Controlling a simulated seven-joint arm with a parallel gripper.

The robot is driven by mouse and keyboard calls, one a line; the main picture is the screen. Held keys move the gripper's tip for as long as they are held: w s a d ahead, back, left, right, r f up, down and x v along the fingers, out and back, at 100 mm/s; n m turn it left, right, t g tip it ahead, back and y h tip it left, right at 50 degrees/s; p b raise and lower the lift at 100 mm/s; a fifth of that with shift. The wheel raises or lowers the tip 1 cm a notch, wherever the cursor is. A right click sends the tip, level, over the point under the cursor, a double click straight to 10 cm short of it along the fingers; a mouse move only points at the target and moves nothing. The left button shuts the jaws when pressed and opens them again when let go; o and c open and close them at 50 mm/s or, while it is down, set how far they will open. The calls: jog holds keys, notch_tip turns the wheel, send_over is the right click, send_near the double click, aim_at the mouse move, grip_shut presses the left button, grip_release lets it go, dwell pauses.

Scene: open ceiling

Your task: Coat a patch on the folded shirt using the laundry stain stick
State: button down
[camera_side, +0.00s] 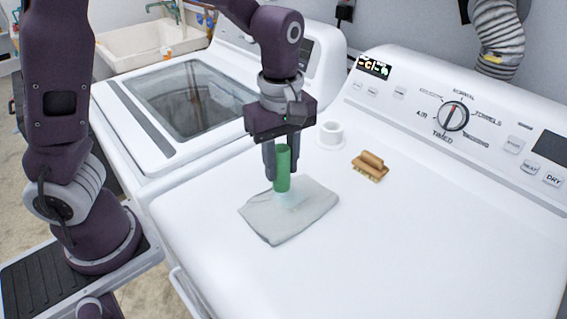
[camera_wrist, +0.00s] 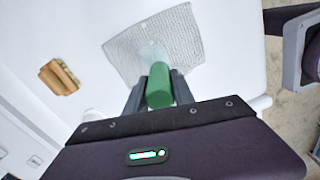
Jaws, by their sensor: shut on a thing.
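The folded shirt (camera_side: 270,226) is a light grey cloth lying flat on the white dryer top; it also shows in the wrist view (camera_wrist: 185,35). My gripper (camera_side: 280,170) is above the shirt, shut on the green stain stick (camera_side: 283,168). The stick is upright, its lower end at the shirt's upper part, apparently touching it. A pale bluish patch (camera_side: 291,199) shows on the cloth beside the stick's lower end. In the wrist view, the stick (camera_wrist: 158,85) sits between my fingers, and the patch (camera_wrist: 152,53) lies just beyond it.
A wooden brush (camera_side: 370,166) lies right of the shirt, and a white cup-like holder (camera_side: 331,134) stands behind it. The dryer's control panel (camera_side: 470,125) rises at the back. The washer (camera_side: 190,100) is at the left. The dryer top (camera_side: 420,250) is clear at front right.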

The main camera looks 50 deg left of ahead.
jog(key=shift+s+d, duration=0.15)
jog(key=shift+d, duration=2.55)
jog(key=shift+d+r, duration=0.1)
jog(key=shift+r, duration=0.1)
notch_tip(320, 180, up, 8)
